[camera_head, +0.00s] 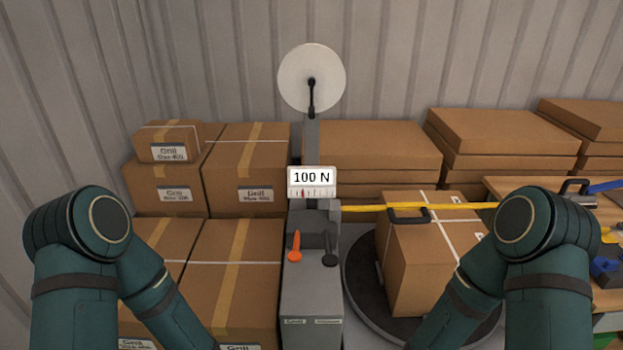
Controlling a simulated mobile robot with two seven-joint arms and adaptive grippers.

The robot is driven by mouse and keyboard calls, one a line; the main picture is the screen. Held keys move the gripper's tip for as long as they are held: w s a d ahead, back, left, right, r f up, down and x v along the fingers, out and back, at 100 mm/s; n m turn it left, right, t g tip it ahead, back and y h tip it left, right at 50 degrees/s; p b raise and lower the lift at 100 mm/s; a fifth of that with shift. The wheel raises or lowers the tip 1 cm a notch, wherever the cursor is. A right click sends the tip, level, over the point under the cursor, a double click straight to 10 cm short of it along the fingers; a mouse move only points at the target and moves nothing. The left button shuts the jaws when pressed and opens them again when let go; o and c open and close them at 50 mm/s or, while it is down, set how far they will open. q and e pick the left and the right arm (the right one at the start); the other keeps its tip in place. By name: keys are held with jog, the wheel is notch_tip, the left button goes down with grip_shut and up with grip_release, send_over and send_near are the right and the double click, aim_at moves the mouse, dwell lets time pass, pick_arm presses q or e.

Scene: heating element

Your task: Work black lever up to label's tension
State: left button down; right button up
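A grey strapping machine (312,290) stands upright in the middle. On its top a short black lever (330,258) is on the right, beside an orange lever (295,246) on the left. Above them a white display (311,182) reads 100 N over a small scale with a red mark. A yellow strap (370,208) runs right from the machine across a carton (415,265) on a dark round turntable (362,285). No tension label is readable on this carton. Both my forearms leave the bottom of the picture, so neither gripper is seen.
Labelled cartons (240,180) are stacked left of the machine, close to it. Flat cartons (500,135) are piled behind. A wooden table (605,265) with tools is at the right. A white reel (311,78) tops the machine's post.

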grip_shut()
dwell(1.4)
